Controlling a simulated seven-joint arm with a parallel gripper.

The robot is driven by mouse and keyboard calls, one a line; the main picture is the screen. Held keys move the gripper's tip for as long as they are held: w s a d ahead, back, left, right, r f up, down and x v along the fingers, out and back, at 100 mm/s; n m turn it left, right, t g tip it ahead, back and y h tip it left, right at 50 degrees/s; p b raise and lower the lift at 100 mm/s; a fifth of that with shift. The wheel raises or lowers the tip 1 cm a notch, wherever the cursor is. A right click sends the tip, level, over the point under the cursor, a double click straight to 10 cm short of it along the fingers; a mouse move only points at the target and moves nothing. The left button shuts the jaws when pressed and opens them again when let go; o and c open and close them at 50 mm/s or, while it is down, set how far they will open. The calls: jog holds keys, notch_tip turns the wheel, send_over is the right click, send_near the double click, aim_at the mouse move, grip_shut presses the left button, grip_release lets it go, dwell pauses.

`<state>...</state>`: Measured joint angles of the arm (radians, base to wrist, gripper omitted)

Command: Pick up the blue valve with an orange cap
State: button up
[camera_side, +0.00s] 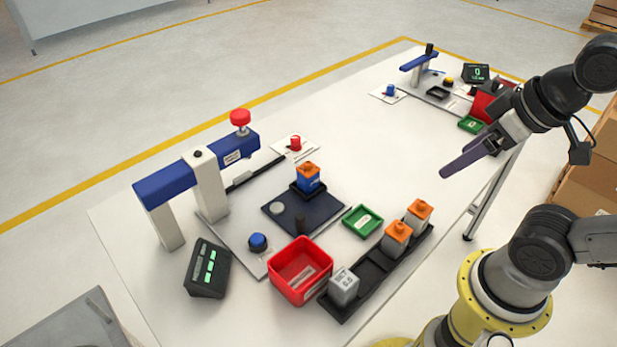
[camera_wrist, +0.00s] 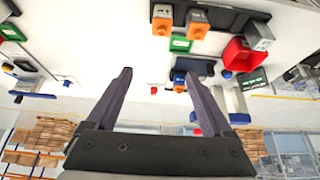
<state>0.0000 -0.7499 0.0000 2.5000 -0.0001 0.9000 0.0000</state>
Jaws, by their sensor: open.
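The blue valve with an orange cap (camera_side: 308,178) stands upright in a dark holder on the dark plate, near the middle of the table in the side view. In the wrist view the valve (camera_wrist: 179,82) shows small between the fingers, far beyond them. My gripper (camera_side: 467,165) is over the right side of the table, well to the right of the valve and apart from it. It is open and empty; both fingers show wide apart in the wrist view (camera_wrist: 164,78).
A black rack (camera_side: 372,264) holds two grey valves with orange caps (camera_side: 397,238) and a grey block (camera_side: 343,287). A red bin (camera_side: 301,270) and a green tray (camera_side: 362,220) stand nearby. A blue-and-white press (camera_side: 196,180) with a red knob rises behind. The table's far middle is clear.

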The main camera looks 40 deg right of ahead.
jog(key=w+r+n, duration=0.6)
jog(key=n, duration=0.2)
jog(key=n+g, duration=0.5)
jog(key=n, duration=0.5)
send_over(308, 168)
jog(key=d, duration=0.1)
notch_tip(308, 168, down, 6)
jog(key=shift+g, duration=0.3)
jog(key=f, duration=1.1)
jog(key=shift+w+a, duration=0.25)
jog(key=shift+a, duration=0.05)
jog(key=shift+d+f, duration=0.15)
jog(key=shift+f, duration=2.85)
jog(key=shift+w, duration=0.1)
grip_shut()
